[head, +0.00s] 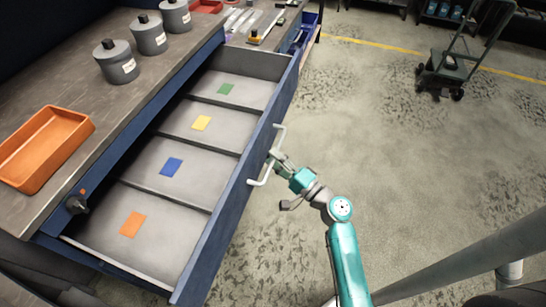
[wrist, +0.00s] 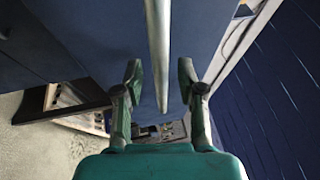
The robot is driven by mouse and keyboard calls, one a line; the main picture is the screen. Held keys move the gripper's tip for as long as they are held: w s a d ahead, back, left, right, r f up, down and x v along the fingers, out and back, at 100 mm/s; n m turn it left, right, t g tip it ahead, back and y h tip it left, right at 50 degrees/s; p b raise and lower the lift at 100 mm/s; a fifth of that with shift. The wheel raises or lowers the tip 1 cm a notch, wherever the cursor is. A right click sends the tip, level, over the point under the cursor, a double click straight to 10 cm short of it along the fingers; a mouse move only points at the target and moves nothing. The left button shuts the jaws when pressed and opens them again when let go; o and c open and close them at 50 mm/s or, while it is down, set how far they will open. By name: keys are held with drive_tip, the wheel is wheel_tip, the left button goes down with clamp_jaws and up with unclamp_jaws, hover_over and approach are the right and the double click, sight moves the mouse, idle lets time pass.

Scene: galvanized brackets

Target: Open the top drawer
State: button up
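The top drawer (head: 229,211) is pulled far out of the blue workbench, and its inside shows from above. Its white bar handle (head: 263,178) is on the outer face of the drawer front. My gripper (head: 273,158) is at the handle, reaching it from the right. In the wrist view the handle (wrist: 157,50) runs down the middle, and my gripper (wrist: 160,75) has its two fingers apart, one on each side of the bar. Neither finger visibly touches the bar.
Dividers split the drawer into compartments with orange (head: 133,224), blue (head: 172,166), yellow (head: 201,123) and green (head: 226,89) cards. The worktop holds an orange tray (head: 84,128) and grey canisters (head: 117,64). A cart (head: 444,75) stands far right; the floor between is clear.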

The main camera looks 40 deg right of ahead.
drive_tip(key=v, duration=1.1)
drive_tip(key=shift+f, duration=0.1)
drive_tip(key=s+a+f+n+g+h, duration=0.4)
drive_tip(key=s+a+f+g, duration=0.3)
drive_tip(key=s+a+f, duration=0.5)
drive_tip(key=s+a+r+n+t, duration=0.1)
drive_tip(key=s+r+n+t, duration=0.1)
drive_tip(key=s+r+n, duration=1)
wheel_tip(320, 180, up, 4)
drive_tip(key=shift+s+a+f+t, duration=0.1)
drive_tip(key=shift+s+a+t, duration=0.2)
drive_tip(key=shift+s, duration=0.7)
